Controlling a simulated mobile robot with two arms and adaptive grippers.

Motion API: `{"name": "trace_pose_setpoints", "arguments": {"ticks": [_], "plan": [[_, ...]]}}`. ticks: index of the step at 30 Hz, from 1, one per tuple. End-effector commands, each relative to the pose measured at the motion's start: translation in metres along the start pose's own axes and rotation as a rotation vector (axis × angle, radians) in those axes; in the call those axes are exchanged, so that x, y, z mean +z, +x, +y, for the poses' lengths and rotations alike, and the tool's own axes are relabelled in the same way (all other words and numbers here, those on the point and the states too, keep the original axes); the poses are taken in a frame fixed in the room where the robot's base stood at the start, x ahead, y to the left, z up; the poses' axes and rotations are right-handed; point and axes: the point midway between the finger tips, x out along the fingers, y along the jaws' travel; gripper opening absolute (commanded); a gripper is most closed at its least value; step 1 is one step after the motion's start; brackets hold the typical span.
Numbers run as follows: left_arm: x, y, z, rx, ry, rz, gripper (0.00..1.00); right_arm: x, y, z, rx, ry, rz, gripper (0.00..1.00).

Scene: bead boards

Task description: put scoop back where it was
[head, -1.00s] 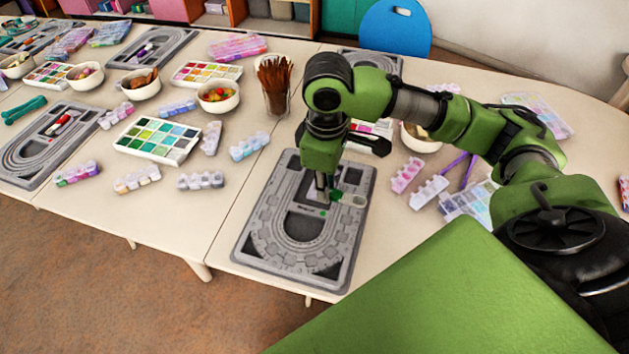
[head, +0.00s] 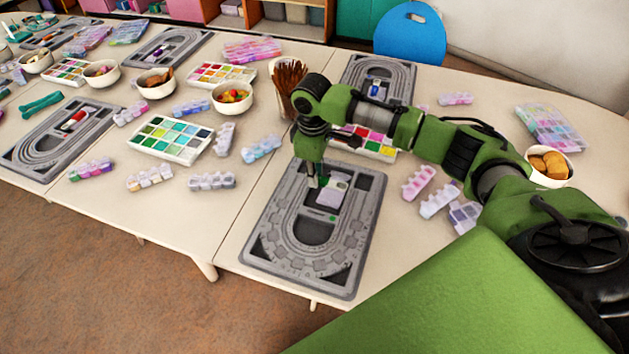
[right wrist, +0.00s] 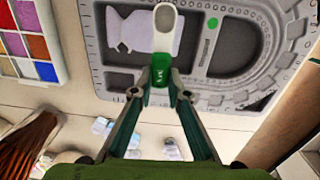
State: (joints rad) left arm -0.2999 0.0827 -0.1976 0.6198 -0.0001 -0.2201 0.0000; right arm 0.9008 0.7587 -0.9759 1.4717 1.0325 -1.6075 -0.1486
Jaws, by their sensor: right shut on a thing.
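My right gripper (head: 314,184) is above the upper part of the grey bead board (head: 262,250), in the middle of the head view. In the right wrist view my right gripper (right wrist: 160,90) is shut on the green handle of the scoop (right wrist: 162,68). The scoop's pale, rounded end points away from the fingers, over the board (right wrist: 245,90). In the head view the scoop is small and hard to separate from a pale lavender piece (head: 327,203) lying in the board's recess. My left gripper is not in view.
A glass of brown sticks (head: 290,80) stands behind the board's upper left. A bead palette (head: 372,148) is close behind the board. Pink and pale bead boxes (head: 418,183) lie to its right. Bare table (head: 225,215) shows left of the board.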

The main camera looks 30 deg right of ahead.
Motion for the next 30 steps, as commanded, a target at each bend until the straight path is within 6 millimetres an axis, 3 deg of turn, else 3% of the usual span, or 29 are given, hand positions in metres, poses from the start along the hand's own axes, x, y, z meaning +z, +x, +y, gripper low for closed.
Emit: {"name": "trace_pose_setpoints", "arguments": {"ticks": [9, 23, 24, 25, 30], "plan": [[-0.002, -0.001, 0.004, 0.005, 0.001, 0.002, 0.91, -0.003, 0.035, 0.002, 0.001, -0.001, 0.0, 0.03], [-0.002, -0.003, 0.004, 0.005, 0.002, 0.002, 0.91, -0.003, 0.042, 0.001, 0.0, 0.0, 0.0, 0.03], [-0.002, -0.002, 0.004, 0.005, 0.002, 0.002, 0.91, -0.003, 0.042, 0.001, 0.001, 0.0, 0.001, 0.26], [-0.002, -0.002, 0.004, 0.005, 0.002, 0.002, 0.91, -0.003, 0.042, 0.001, 0.001, -0.001, 0.001, 0.32], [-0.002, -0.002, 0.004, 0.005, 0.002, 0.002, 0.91, -0.003, 0.041, 0.001, 0.001, -0.001, 0.001, 0.32]]}}
